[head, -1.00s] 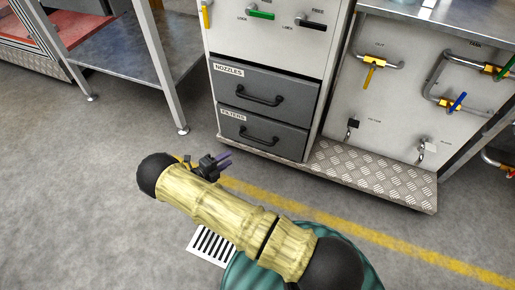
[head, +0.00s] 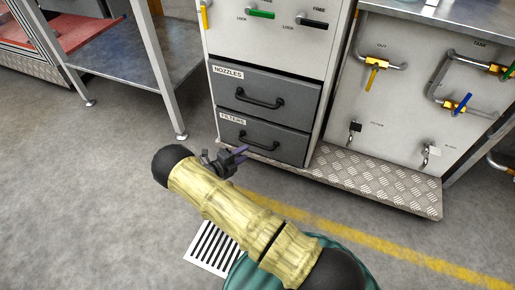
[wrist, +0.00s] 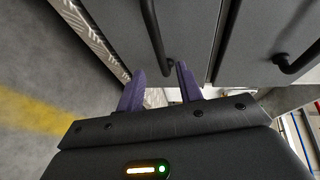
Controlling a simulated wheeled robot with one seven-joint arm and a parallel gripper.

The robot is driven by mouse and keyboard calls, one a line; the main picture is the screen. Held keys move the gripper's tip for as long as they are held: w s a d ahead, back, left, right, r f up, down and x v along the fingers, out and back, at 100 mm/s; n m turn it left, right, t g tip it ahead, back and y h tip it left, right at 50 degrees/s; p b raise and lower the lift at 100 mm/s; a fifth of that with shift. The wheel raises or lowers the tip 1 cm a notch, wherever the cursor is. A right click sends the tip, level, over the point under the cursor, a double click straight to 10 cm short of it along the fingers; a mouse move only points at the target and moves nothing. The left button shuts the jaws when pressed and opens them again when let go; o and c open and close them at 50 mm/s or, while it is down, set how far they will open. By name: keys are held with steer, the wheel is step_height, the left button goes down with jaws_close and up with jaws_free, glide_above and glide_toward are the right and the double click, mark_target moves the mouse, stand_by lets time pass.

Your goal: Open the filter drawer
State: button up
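The filter drawer (head: 282,149) is the lower grey drawer of the cabinet, labelled FILTERS, and it is shut. Its black bar handle (head: 259,142) runs across its front. My gripper (head: 243,155) is in front of this drawer, a little below its handle in the head view. In the wrist view, my gripper (wrist: 158,78) shows two purple fingers spread apart with nothing between them. The filter drawer's handle (wrist: 154,35) is just beyond the fingertips in that view, its near end close to the right finger. I cannot tell whether they touch.
The nozzles drawer (head: 290,106) is shut above, and its handle (wrist: 297,60) shows at the right of the wrist view. A tread-plate step (head: 370,182) juts out at the right. A steel table (head: 155,55) stands left.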

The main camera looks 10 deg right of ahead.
mark_target(258, 145)
steer(key=b+x, duration=0.3)
steer(key=x, duration=0.5)
steer(key=shift+w+d+f+b, duration=0.1)
steer(key=shift+w+d+b, duration=0.15)
steer(key=shift+d+b, duration=0.1)
jaws_close()
